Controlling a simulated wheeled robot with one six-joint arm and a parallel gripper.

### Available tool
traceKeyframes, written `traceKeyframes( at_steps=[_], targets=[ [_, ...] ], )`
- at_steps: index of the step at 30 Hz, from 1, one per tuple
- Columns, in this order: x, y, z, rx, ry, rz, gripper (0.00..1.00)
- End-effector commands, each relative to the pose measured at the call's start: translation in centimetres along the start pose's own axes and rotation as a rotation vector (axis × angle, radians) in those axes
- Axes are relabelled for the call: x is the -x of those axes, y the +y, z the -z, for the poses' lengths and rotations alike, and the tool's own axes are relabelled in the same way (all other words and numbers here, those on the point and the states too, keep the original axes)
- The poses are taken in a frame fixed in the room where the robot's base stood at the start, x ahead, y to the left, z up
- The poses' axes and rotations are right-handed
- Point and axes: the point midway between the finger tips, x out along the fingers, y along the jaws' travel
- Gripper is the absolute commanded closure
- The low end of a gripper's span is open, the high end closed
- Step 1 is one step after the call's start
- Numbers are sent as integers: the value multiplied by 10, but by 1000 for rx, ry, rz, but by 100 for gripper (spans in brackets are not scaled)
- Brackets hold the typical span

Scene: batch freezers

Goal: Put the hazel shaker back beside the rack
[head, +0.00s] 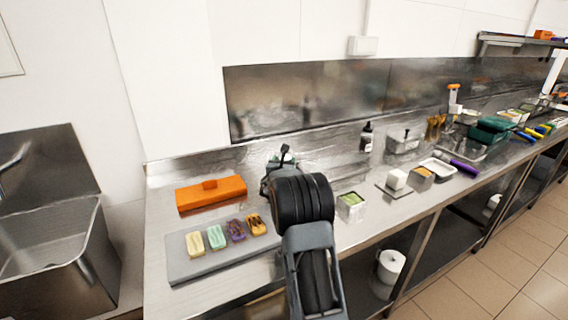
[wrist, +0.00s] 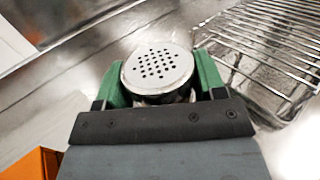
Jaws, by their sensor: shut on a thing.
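In the wrist view the shaker (wrist: 158,70) has a round, pale perforated lid and a metal body mostly hidden below it. My gripper (wrist: 162,84) is shut on it, with a green finger on each side. The shaker looks upright; whether its base touches the counter is hidden. The wire rack (wrist: 270,45) lies to the right of the shaker in the wrist view, with a gap between them.
An orange box (head: 211,186) and a grey tray (head: 185,266) with several coloured bars stand left of my arm on the steel counter (head: 160,212). The wall closes the back.

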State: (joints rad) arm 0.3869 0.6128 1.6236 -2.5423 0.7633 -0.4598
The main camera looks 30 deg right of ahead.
Motion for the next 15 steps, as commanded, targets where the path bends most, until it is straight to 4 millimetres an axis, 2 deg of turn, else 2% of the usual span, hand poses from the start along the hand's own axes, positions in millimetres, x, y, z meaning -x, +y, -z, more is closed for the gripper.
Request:
traceKeyframes(
  at_steps=[1, 8, 15],
  targets=[
    [0, 0, 0, 0, 0, 0, 34],
    [0, 0, 0, 0, 0, 0, 12],
    [0, 0, 0, 0, 0, 0, 11]
  ],
)
